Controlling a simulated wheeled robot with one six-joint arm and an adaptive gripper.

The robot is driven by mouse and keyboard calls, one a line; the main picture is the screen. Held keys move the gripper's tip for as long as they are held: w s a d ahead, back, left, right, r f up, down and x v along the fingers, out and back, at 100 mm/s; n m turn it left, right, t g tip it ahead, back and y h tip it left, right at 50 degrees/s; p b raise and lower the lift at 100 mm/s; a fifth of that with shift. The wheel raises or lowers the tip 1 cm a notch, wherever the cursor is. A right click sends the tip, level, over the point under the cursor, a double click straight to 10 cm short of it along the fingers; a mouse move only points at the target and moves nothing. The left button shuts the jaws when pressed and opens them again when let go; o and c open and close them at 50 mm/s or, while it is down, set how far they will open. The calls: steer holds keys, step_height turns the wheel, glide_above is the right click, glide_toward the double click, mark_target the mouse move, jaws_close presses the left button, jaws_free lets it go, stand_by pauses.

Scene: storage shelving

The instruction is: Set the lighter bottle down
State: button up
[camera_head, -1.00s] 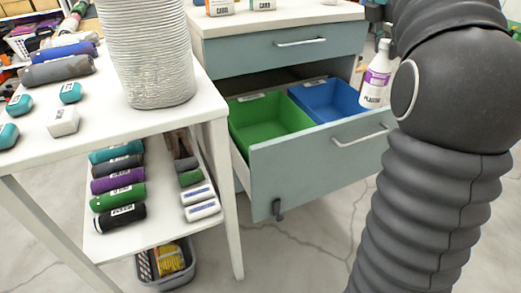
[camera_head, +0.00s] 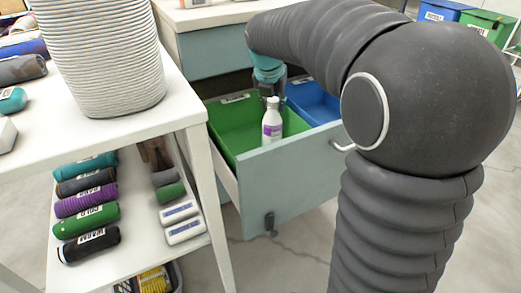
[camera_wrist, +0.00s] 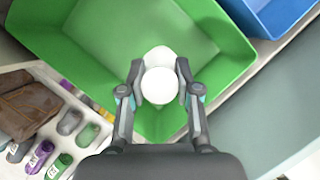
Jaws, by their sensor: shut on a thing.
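A white bottle with a purple label (camera_head: 271,124) is upright over the near part of the green bin (camera_head: 222,118) in the open drawer. My gripper (camera_head: 270,92) is shut on its upper part. In the wrist view the white bottle top (camera_wrist: 158,86) sits between the two fingertips of my gripper (camera_wrist: 159,88), with the green bin (camera_wrist: 150,30) under it. I cannot tell whether the bottle's base touches the bin floor. The bin looks empty otherwise. No second bottle shows clearly for comparing weight or shade.
A blue bin (camera_head: 312,101) stands beside the green one in the drawer (camera_head: 290,172). A white table (camera_head: 130,125) with a ribbed white container (camera_head: 100,55) is at left. Its lower shelf (camera_head: 140,235) holds several rolled items and small packs.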

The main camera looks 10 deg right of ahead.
mark_target(270, 121)
steer(key=f, duration=0.2)
steer(key=f+b, duration=0.1)
steer(key=f, duration=0.2)
steer(key=shift+a+f, duration=0.4)
steer(key=shift+d+f+b, duration=0.1)
steer(key=shift+f+b, duration=0.5)
steer(key=shift+f, duration=1.3)
steer(key=o, duration=1.1)
steer(key=shift+s+r, duration=0.1)
steer(key=shift+r, duration=0.35)
steer(key=p+v, duration=0.2)
steer(key=v, duration=0.9)
steer(key=shift+s+r, duration=0.15)
steer(key=shift+r, duration=0.05)
